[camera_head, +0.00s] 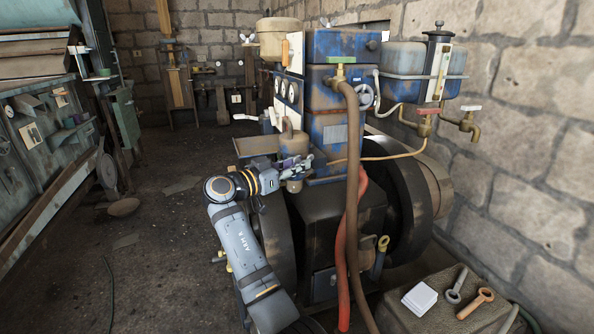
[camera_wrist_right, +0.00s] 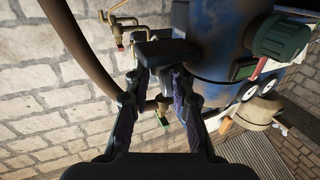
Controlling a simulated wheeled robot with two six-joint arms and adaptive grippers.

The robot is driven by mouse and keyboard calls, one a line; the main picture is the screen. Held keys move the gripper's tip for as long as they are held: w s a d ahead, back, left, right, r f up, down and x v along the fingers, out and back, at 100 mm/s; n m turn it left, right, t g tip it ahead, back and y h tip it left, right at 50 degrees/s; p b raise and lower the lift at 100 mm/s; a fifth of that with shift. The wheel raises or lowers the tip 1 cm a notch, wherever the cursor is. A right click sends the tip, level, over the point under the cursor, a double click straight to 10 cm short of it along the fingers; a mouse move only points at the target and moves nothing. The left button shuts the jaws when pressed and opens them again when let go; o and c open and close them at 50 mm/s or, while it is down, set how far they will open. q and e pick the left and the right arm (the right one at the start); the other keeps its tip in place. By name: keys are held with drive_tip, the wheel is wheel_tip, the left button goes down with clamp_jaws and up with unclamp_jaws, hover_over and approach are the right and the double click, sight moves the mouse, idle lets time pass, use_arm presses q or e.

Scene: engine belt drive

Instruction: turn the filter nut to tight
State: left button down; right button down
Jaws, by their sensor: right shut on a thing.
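My right gripper (camera_head: 300,167) reaches in from the left, just below the canister and across the filter's lower part. In the right wrist view my right gripper (camera_wrist_right: 163,82) is closed on a dark, bar-like piece, which I take to be the filter nut (camera_wrist_right: 168,47). The nut is largely hidden by my fingers in the head view, and I cannot read its exact angle. My left gripper is not in view.
A brown hose (camera_head: 352,200) and a red hose (camera_head: 360,225) hang right of my gripper. A black flywheel (camera_head: 407,195) stands behind them. A stone block (camera_head: 410,322) at lower right holds a white box (camera_head: 419,299) and tools. The floor at left is mostly clear.

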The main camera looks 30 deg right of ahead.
idle(0.3)
drive_tip(key=c, duration=1.2)
unclamp_jaws()
drive_tip(key=shift+o, duration=0.2)
